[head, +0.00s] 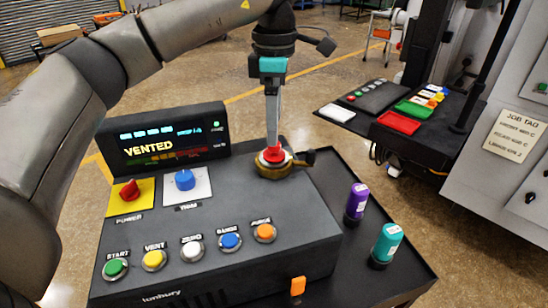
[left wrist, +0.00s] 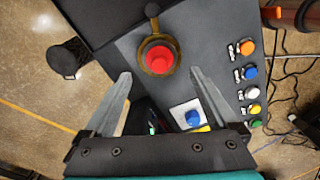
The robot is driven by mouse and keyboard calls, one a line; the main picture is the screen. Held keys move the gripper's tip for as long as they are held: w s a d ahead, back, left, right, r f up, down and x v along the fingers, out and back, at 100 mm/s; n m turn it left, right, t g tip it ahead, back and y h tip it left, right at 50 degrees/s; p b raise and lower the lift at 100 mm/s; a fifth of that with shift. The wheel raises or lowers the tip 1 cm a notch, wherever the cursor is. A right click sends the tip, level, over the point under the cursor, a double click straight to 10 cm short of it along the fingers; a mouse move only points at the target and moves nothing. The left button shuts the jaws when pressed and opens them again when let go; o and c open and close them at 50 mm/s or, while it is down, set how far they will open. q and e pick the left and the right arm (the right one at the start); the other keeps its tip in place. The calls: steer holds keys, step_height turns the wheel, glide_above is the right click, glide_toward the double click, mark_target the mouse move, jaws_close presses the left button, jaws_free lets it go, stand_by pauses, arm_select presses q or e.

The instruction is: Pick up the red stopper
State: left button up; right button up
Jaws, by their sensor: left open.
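The red stopper (head: 274,155) sits upright in a round brass fitting (head: 272,170) on top of the dark console, near its back right corner. In the left wrist view, the red stopper (left wrist: 160,58) shows round from above inside the brass ring (left wrist: 146,48). My left gripper (head: 272,143) points down over the stopper, with its tips close to the stopper's top. In the left wrist view, its two fingers are spread (left wrist: 163,73), one to each side and short of the stopper, with nothing between them. My right gripper is not in view.
The console has a red power knob (head: 130,191), a blue knob (head: 184,180), several front buttons and a screen (head: 170,142) reading VENTED. A purple-capped container (head: 357,200) and a teal one (head: 387,242) stand on the dark surface to the right. A side table holds coloured trays (head: 399,123).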

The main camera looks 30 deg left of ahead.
mark_target(274, 156)
arm_select(q)
steer(key=shift+f+p, duration=0.4)
steer(key=shift+f, duration=2.5)
steer(key=shift+r, duration=0.1)
jaws_close()
